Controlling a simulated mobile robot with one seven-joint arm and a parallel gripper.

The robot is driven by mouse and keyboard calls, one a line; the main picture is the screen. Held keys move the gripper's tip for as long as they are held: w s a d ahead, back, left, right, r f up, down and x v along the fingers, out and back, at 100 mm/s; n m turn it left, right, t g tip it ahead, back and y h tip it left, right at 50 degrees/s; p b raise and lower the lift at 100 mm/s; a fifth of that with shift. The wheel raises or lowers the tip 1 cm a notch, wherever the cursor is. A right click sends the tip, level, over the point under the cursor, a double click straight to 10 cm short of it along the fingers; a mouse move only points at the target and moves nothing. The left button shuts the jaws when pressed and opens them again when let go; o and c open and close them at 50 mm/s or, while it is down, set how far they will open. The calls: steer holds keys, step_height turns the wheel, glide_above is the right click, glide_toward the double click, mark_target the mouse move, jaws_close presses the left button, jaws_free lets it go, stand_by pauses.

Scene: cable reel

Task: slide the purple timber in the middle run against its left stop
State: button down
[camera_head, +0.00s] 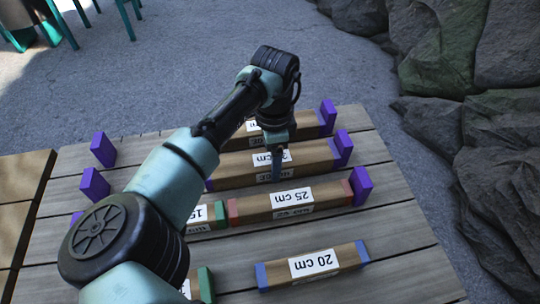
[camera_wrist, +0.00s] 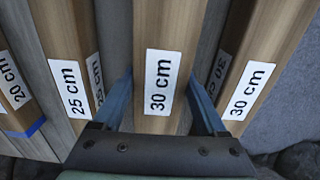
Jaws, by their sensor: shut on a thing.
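The purple-ended 30 cm timber (camera_head: 232,168) lies in the middle run, its right end at the right purple stop (camera_head: 343,147), touching or nearly so. My gripper (camera_head: 276,168) is on it near its label, with one finger on each long side. In the wrist view the timber (camera_wrist: 158,30) passes between the fingers of my gripper (camera_wrist: 160,88), shut on it. The left purple stop (camera_head: 94,185) of this run stands well apart from the timber's left end; my arm hides part of the gap.
Another 30 cm timber (camera_head: 308,125) lies in the back run. A red-ended 25 cm timber (camera_head: 255,207) and a green-ended 15 cm one (camera_head: 205,218) lie in the front run. A blue-ended 20 cm timber (camera_head: 345,256) lies nearer. Rocks (camera_head: 500,150) stand at the right.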

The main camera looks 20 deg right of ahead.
steer(key=shift+s+d, duration=0.2)
steer(key=shift+d, duration=0.35)
steer(key=shift+c, duration=0.4)
jaws_free()
steer(key=shift+d, duration=0.1)
steer(key=shift+o, duration=0.4)
steer(key=shift+a, duration=0.2)
steer(key=shift+w, duration=0.1)
steer(key=shift+a, duration=0.15)
